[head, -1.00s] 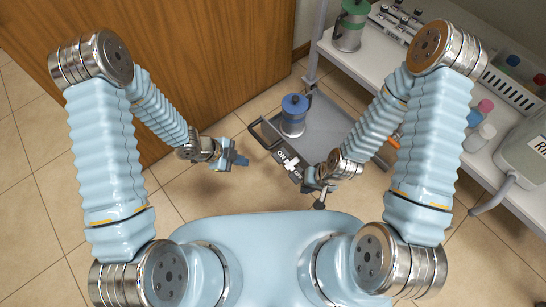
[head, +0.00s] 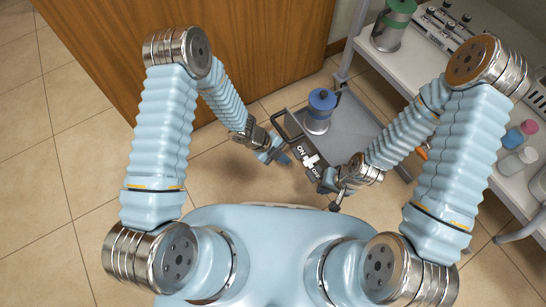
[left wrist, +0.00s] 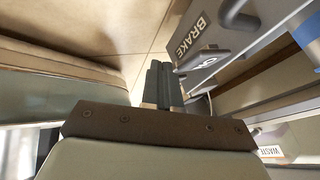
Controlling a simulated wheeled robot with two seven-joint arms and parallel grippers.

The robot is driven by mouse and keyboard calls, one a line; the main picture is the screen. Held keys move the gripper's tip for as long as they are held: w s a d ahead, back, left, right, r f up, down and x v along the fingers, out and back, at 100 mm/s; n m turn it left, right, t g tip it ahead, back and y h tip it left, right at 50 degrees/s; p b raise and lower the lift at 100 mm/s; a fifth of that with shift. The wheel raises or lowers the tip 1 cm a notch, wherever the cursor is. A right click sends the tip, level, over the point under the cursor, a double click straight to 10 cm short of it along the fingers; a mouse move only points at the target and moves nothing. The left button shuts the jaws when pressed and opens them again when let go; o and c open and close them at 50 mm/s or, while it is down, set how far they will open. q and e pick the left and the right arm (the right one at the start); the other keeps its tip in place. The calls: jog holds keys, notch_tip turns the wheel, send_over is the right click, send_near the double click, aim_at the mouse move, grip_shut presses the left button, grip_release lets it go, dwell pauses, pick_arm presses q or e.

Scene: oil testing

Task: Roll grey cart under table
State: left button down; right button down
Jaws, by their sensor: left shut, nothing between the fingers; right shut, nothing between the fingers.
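The grey cart (head: 362,140) stands on the floor just in front of the white table (head: 420,62), with a blue-lidded canister (head: 320,110) on its tray. Its dark handle (head: 282,122) and the brake panel with a white cross-shaped mark (head: 309,158) face me. My left gripper (head: 282,157) is shut and empty, just left of the brake panel. The left wrist view shows its fingers (left wrist: 163,84) close together beside the panel marked BRAKE (left wrist: 200,55). My right gripper (head: 328,188) is shut and empty at the panel's near right end; contact is unclear.
A green-lidded canister (head: 391,27) and small bottles (head: 519,155) stand on the white table. A brown wooden panel (head: 270,45) rises behind my left arm. The tiled floor (head: 60,150) to the left is clear. A WASTE label (left wrist: 270,152) shows low in the left wrist view.

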pick_arm(q)
jog(key=shift+w+d, duration=0.55)
jog(key=shift+d, duration=0.15)
jog(key=shift+d, duration=0.1)
